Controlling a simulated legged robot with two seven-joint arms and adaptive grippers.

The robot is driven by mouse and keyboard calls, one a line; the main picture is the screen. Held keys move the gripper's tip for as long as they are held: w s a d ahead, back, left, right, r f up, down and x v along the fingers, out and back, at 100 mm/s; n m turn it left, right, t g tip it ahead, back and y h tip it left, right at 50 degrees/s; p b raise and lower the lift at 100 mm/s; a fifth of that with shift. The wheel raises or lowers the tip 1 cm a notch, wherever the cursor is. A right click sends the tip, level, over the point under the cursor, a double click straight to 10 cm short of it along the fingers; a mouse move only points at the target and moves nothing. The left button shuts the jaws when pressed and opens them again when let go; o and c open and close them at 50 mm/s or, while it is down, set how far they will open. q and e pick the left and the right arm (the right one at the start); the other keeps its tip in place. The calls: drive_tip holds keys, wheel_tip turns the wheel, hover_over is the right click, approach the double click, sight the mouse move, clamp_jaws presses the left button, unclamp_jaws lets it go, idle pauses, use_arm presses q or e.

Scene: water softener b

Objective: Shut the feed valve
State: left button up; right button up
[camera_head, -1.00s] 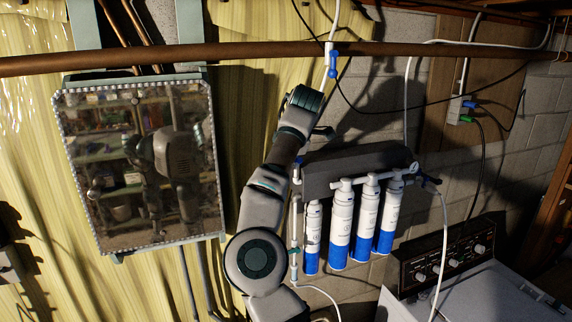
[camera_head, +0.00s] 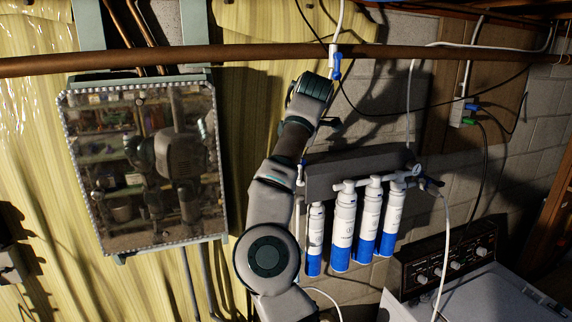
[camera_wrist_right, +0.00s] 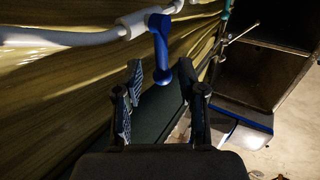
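The gripper's two fingers are apart, either side of the handle's line, with no visible contact. In the head view my right arm reaches up to just left of and below the valve; its fingers are mostly hidden there. My left gripper is not in view.
A copper pipe (camera_head: 230,53) crosses above the arm. A filter unit (camera_head: 360,170) with white and blue cartridges hangs to the right of the arm. A mirror-like panel (camera_head: 145,165) is at left. A black cable hangs near the valve.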

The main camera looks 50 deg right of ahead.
drive_tip(key=v, duration=0.8)
drive_tip(key=shift+a, duration=0.2)
drive_tip(key=shift+w+d, duration=0.1)
drive_tip(key=shift+w, duration=0.05)
